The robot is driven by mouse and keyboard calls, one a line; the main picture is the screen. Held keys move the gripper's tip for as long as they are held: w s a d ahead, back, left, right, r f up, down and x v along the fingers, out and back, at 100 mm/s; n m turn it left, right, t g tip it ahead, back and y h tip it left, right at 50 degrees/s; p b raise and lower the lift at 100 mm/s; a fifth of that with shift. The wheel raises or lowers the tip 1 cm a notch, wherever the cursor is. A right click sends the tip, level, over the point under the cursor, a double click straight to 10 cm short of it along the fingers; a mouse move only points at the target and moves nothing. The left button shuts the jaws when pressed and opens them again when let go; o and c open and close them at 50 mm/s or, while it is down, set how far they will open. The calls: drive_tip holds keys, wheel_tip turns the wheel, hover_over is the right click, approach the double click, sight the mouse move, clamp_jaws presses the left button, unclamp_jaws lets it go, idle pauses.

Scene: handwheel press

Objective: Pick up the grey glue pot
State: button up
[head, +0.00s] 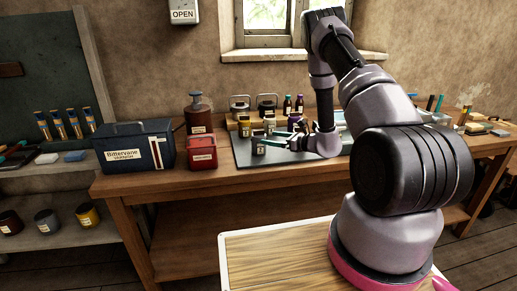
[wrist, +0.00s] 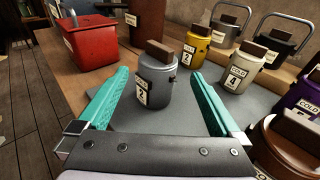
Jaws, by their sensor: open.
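The grey glue pot (wrist: 157,88) stands upright with a brown block-like knob on its lid and a pale numbered label. In the head view the grey pot (head: 258,147) is near the front left of the dark mat. My gripper (wrist: 161,76) is open, its two teal fingers spread to the left and right of the pot, with visible gaps on both sides. In the head view my gripper (head: 271,142) reaches in from the right, low over the mat, its fingers at the pot.
A yellow pot (wrist: 195,47), a cream pot (wrist: 240,72) and a purple pot (wrist: 306,98) stand nearby on the dark mat (head: 241,159). A brown pot (wrist: 285,150) is close to the right finger. A red tin (head: 202,154) and a blue box (head: 135,148) stand left of the mat.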

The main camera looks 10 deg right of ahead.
sight(261, 136)
drive_tip(key=shift+x, duration=3.35)
drive_tip(key=shift+a+r, duration=0.1)
drive_tip(key=shift+r, duration=0.1)
clamp_jaws()
